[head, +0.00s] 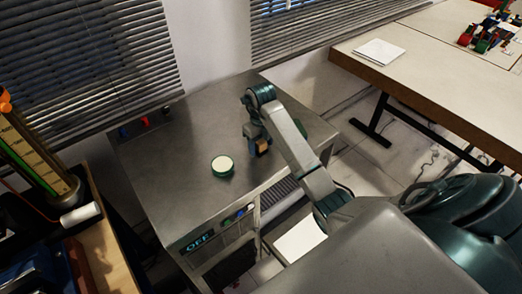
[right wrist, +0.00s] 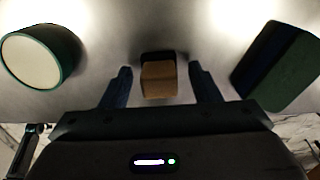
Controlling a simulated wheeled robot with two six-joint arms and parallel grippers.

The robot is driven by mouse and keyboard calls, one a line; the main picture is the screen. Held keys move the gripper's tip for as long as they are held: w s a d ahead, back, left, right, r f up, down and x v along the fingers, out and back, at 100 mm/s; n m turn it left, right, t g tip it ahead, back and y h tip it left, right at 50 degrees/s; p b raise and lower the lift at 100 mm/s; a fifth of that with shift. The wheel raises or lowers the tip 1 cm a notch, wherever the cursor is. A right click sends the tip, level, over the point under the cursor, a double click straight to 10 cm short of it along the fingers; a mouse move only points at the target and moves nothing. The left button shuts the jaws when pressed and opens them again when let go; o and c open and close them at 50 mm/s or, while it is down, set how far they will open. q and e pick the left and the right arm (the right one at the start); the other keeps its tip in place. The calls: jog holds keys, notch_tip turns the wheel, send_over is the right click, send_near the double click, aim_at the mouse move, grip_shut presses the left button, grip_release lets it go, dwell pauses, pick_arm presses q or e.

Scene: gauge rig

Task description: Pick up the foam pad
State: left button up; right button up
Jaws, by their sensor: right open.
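A small tan-brown block (right wrist: 158,80) with a dark far end lies on the grey worktop between the two fingers of my right gripper (right wrist: 160,72). The fingers are open, with a gap on each side of the block. In the head view the block shows as a small brown patch (head: 263,147) beside my right gripper (head: 257,138). A block with green and dark blue faces (right wrist: 285,68) lies to the right in the wrist view. I cannot tell for certain which block is the foam pad. My left gripper is not in view.
A round green thing with a cream top (head: 222,166) stands on the worktop (head: 185,130), to the left of the gripper. The worktop's left part is mostly clear. A pale table (head: 450,80) with white sheets (head: 380,52) stands at the right.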

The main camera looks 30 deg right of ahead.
aim_at(261, 142)
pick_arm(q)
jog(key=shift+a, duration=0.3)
pick_arm(e)
jog(key=shift+r, duration=0.1)
jog(key=c, duration=1.1)
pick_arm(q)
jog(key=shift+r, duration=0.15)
pick_arm(e)
jog(key=shift+o, duration=0.2)
jog(key=shift+r, duration=0.1)
